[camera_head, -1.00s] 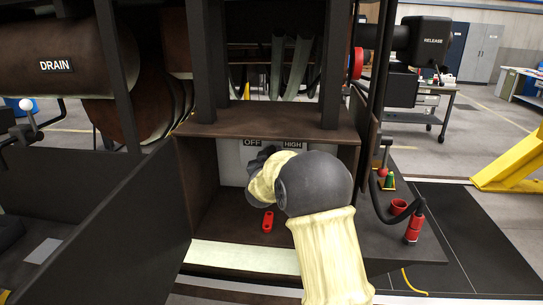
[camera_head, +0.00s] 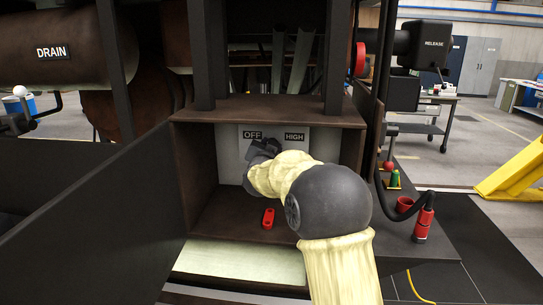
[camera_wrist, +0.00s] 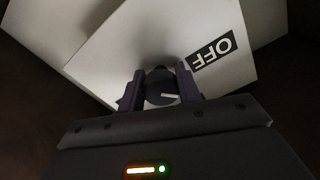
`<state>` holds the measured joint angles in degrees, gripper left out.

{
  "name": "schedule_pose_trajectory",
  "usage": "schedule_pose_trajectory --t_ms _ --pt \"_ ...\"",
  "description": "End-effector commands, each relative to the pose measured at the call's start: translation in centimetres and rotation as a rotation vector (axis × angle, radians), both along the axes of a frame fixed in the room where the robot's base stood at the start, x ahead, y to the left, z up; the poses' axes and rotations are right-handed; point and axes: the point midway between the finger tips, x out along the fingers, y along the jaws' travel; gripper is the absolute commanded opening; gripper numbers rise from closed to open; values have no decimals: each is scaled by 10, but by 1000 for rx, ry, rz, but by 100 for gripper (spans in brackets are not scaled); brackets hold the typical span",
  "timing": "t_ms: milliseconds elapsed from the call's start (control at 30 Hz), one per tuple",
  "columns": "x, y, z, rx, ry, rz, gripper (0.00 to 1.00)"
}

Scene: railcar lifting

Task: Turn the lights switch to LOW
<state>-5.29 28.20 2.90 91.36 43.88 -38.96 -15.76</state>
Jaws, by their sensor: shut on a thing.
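The lights switch is a dark round knob (camera_wrist: 160,88) with a white pointer line, seen in the wrist view on a pale panel. My gripper (camera_wrist: 160,86) is shut on this knob, a finger on each side. In the head view my gripper (camera_head: 262,150) is at the panel (camera_head: 228,140) inside the open brown box, and the knob is hidden behind it. An OFF label (camera_head: 251,134) and a HIGH label (camera_head: 295,137) show above. The OFF label also shows, turned, in the wrist view (camera_wrist: 213,54). No LOW label is visible.
A red object (camera_head: 268,218) lies on the box floor below my arm. The box's side walls (camera_head: 195,165) stand close around the panel. An open dark door (camera_head: 110,215) is at the left. A red cylinder (camera_head: 424,218) stands at the right.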

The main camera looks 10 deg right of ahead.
Motion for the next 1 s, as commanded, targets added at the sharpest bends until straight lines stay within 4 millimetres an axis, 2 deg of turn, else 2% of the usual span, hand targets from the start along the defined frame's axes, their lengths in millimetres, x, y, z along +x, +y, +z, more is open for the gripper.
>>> schedule_pose_trajectory --t_ms 600,1000 --pt "1 2 -1 543 -176 1 11" --pt "1 3 1 729 -234 1 11"
